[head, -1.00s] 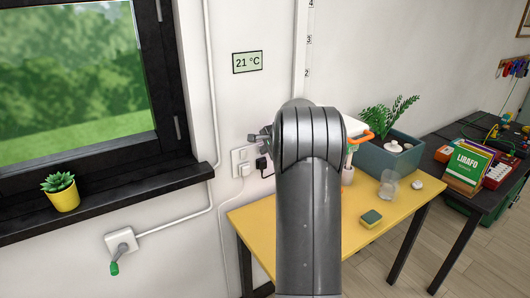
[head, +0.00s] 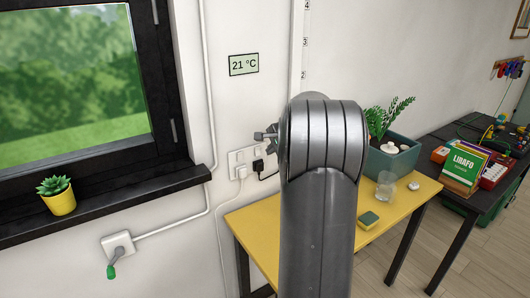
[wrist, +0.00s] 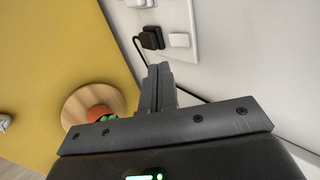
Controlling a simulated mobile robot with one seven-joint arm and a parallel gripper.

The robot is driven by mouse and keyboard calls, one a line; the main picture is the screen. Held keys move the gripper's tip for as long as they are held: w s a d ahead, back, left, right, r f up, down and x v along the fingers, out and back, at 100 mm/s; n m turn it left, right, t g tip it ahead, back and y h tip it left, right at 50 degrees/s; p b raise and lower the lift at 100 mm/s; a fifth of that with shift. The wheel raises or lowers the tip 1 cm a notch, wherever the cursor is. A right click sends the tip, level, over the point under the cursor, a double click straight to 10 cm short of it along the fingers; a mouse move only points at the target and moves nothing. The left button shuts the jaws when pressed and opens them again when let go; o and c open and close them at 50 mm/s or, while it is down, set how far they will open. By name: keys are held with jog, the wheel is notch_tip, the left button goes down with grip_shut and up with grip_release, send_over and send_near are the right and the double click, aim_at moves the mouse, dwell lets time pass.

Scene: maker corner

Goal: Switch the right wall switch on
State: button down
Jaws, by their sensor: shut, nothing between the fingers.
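A white wall plate (head: 236,158) is on the wall above the yellow table's back left corner. A black plug (head: 258,165) and a white block (head: 241,172) sit on its lower part. My gripper (head: 266,137) shows just above the plate's right side, partly hidden by my arm. In the wrist view, my gripper's fingers (wrist: 162,70) are together and empty, pointing at the plate (wrist: 194,12). The black plug (wrist: 152,38) and a white raised piece (wrist: 180,40) lie just beyond the fingertips. I cannot tell the right switch's position or any contact.
The yellow table (head: 260,228) holds a sponge (head: 368,221), a glass (head: 386,184) and a blue-grey planter (head: 398,160). A wall box with a green-tipped lever (head: 111,270) is at lower left. A black cord (wrist: 138,50) hangs near my fingers.

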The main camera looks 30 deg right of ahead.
aim_at(258, 151)
jog(key=v, duration=0.6)
jog(key=shift+s, duration=0.15)
jog(key=shift+r, duration=0.15)
jog(key=shift+s+f, duration=0.15)
jog(key=shift+f, duration=0.6)
jog(key=shift+w+r+x, duration=0.3)
jog(key=shift+x, duration=1.9)
jog(key=shift+w+r+x, duration=0.25)
jog(key=shift+w+x, duration=0.05)
jog(key=shift+x, duration=1.85)
jog(key=shift+w+r+x, duration=0.3)
jog(key=shift+x, duration=1.9)
